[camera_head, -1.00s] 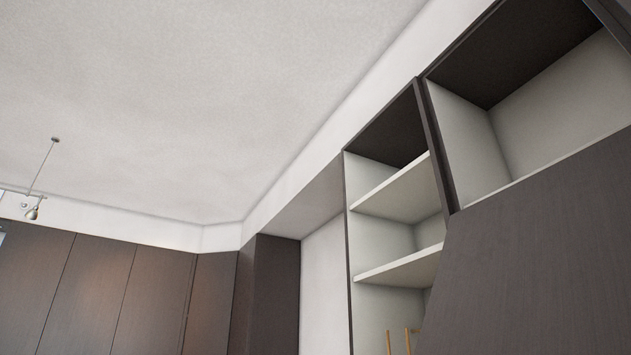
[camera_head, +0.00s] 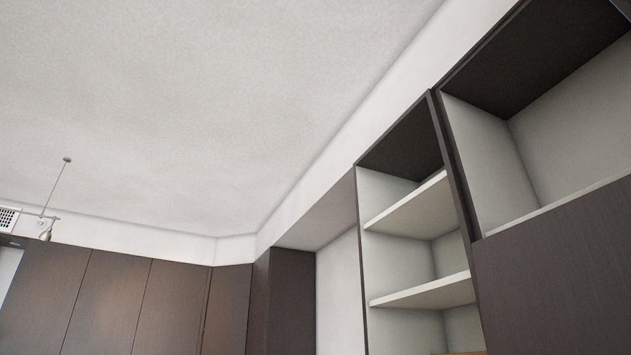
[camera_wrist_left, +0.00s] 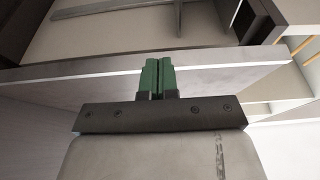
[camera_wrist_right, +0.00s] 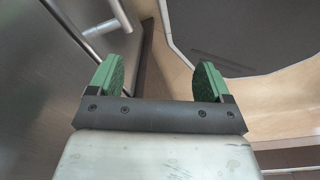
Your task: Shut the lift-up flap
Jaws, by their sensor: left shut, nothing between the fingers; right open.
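A dark wood panel (camera_head: 560,285), which looks like the flap, covers the lower front of the right cabinet in the head view. Its left edge runs along the cabinet's side post; I cannot tell if it is fully flush. The compartment above it is open and empty. My left gripper (camera_wrist_left: 156,72) is shut and empty. In the left wrist view its fingertips overlap a grey panel with a pale edge (camera_wrist_left: 225,62); contact is unclear. My right gripper (camera_wrist_right: 155,75) is open and empty, near a steel front with a bar handle (camera_wrist_right: 108,28). Neither gripper shows in the head view.
An open shelf unit (camera_head: 410,210) with pale shelves stands left of the panel. Tall dark cabinets (camera_head: 115,295) line the far left wall. A lamp (camera_head: 47,232) hangs at the left. A pale wooden surface (camera_wrist_right: 270,95) curves below my right gripper.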

